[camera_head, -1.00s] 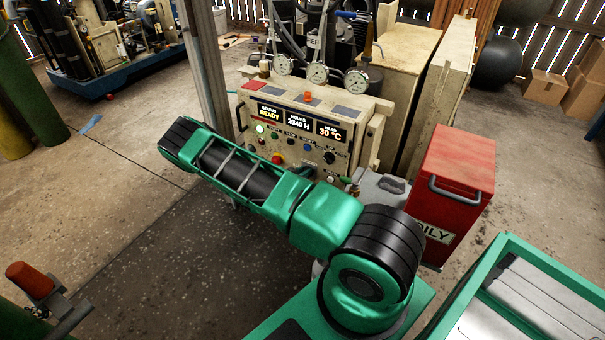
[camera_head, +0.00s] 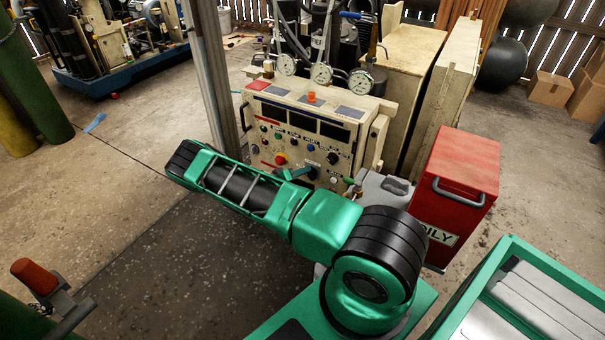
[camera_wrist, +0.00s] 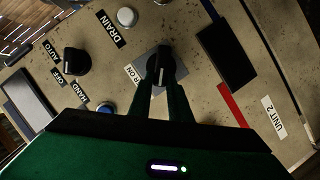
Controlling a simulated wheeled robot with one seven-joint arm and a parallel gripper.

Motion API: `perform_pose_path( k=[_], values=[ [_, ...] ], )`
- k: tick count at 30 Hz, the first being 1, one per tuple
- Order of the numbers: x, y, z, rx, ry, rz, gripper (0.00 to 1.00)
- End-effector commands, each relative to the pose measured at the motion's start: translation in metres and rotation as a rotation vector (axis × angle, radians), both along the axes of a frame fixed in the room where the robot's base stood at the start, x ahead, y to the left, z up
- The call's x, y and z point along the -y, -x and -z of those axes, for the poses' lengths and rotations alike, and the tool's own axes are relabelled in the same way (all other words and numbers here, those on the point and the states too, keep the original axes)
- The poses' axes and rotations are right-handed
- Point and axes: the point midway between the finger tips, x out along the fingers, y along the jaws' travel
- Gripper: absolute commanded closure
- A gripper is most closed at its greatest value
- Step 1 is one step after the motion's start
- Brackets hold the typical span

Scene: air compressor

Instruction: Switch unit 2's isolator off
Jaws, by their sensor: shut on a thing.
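The isolator is a black rotary knob (camera_wrist: 160,64) on a grey plate, seen in the wrist view. My gripper (camera_wrist: 161,84) is shut on it, one green finger on each side. The knob's white mark lies roughly along the fingers. An ON label (camera_wrist: 132,74) is to the left of the knob; no OFF label for it can be read. A white UNIT 2 label (camera_wrist: 272,116) is at the right. In the head view, the control panel (camera_head: 265,168) stands behind my arm, and its displays (camera_head: 305,122) are dark.
The wrist view also shows an AUTO/OFF/HAND selector (camera_wrist: 77,61), a blue button (camera_wrist: 106,109) and a white button by DRAIN (camera_wrist: 127,17). In the head view, a red OILY bin (camera_head: 458,185) stands right of the panel.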

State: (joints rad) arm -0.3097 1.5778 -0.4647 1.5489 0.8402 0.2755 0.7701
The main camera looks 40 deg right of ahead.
Motion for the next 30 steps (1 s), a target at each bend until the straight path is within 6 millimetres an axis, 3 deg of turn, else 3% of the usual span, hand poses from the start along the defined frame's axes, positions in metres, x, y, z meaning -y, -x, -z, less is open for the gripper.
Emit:
perform_pose_path(
  k=[18, 30],
  values=[
    [-0.006, -0.013, 0.018, -0.512, 0.178, -0.014, 1.00],
    [-0.007, -0.014, 0.024, -0.682, 0.234, -0.016, 1.00]
  ],
)
